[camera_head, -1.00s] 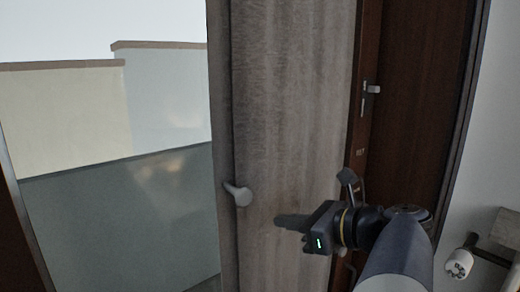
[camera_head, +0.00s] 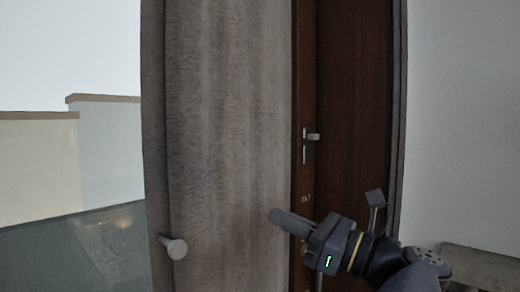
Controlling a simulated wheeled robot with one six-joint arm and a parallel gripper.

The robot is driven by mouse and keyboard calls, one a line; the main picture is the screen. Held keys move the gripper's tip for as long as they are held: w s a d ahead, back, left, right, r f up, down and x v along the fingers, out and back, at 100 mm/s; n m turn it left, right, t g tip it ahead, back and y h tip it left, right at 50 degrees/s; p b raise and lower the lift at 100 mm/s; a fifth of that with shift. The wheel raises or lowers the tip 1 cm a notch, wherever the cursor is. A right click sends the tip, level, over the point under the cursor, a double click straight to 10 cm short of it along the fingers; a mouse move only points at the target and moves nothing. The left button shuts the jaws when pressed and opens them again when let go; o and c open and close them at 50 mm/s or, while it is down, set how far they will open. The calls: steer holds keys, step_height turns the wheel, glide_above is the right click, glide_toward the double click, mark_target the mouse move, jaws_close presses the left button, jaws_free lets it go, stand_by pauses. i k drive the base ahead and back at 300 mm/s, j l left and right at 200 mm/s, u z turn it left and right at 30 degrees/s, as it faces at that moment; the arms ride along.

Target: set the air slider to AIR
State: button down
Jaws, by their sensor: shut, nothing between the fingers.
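I cannot make out an air slider or the word AIR in this view. My gripper (camera_head: 274,216) is at the lower middle, pointing left, with its fingers shut and nothing held. It shows in front of a grey-brown wood-grain panel (camera_head: 225,110). I cannot tell whether the fingertips touch the panel. My dark wrist and arm come in from the lower right and hide what lies behind them.
A plain wall (camera_head: 455,110) fills the right. A grey ledge (camera_head: 485,262) is at lower right.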

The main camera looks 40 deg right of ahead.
mark_target(311, 136)
steer(key=l+z, duration=0.2)
steer(key=l, duration=0.45)
steer(key=i+l+z, duration=0.25)
steer(key=l, duration=0.35)
steer(key=k+l, duration=0.05)
steer(key=k, duration=0.05)
